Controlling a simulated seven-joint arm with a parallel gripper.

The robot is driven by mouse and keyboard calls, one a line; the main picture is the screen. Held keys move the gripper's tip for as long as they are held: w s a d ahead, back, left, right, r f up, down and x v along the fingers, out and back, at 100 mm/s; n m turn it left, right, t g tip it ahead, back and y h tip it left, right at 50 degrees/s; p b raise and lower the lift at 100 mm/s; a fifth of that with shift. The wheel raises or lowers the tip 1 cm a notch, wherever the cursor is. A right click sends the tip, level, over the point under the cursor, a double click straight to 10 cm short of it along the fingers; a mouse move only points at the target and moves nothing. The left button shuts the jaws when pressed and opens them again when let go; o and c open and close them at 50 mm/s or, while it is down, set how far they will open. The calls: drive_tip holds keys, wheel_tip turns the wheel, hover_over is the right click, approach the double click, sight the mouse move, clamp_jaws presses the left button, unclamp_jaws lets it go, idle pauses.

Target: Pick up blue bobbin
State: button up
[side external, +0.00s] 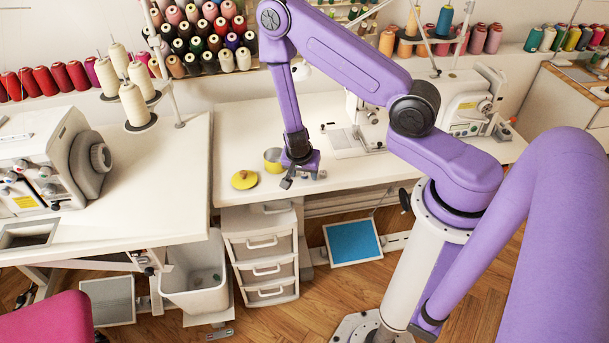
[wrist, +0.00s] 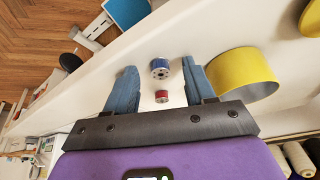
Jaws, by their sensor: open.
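The blue bobbin (wrist: 160,67) stands on the white table in the wrist view, a small spool with metal ends. It lies between and a little beyond the two fingertips of my gripper (wrist: 159,75), which are apart with nothing held. A smaller red bobbin (wrist: 162,97) stands between the fingers, closer to the palm. In the side view my gripper (side external: 301,182) hangs over the front part of the middle white table, pointing down. The bobbins are too small or hidden to make out there.
A yellow tin (wrist: 243,73) stands close beside the right finger; it also shows in the side view (side external: 273,160). Its yellow lid (side external: 244,179) lies to the left. A sewing machine (side external: 362,122) stands to the right. The table's front edge is close.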

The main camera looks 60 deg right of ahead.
sight(304, 176)
clamp_jaws()
drive_tip(key=shift+r, duration=0.1)
idle(0.3)
wheel_tip(304, 176, up, 18)
idle(1.0)
